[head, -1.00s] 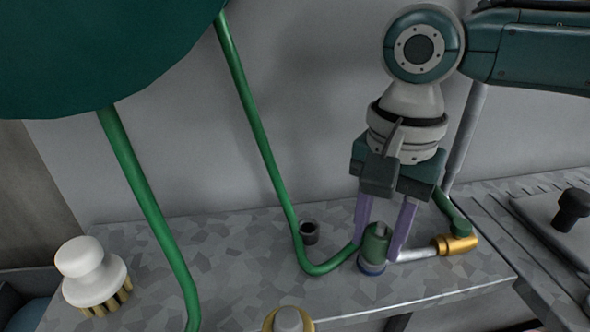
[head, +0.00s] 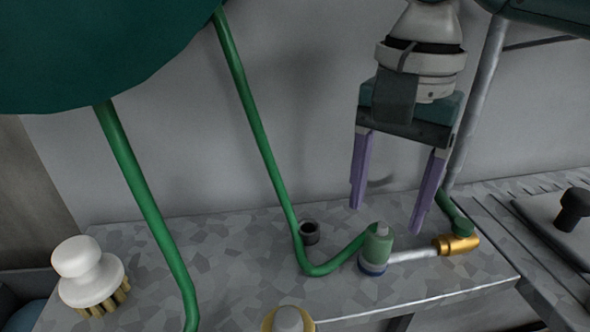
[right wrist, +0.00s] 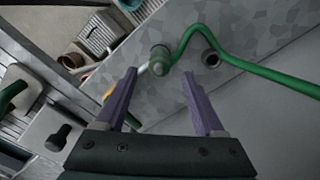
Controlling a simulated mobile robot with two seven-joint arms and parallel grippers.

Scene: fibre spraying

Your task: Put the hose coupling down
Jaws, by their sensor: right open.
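The hose coupling (head: 376,247) is a green cylinder with a blue base ring. It stands upright on the grey mottled bench (head: 240,272), at the end of the green hose (head: 262,150). It also shows in the right wrist view (right wrist: 160,62), beyond the fingertips. My right gripper (head: 386,218) has purple fingers and is open and empty. It is above and behind the coupling, apart from it. My left gripper is not in view.
A white pipe with a brass fitting (head: 455,244) lies right of the coupling. A white-handled brush (head: 88,275) is at the left. A grey wall closes off the back. The bench's left middle is clear.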

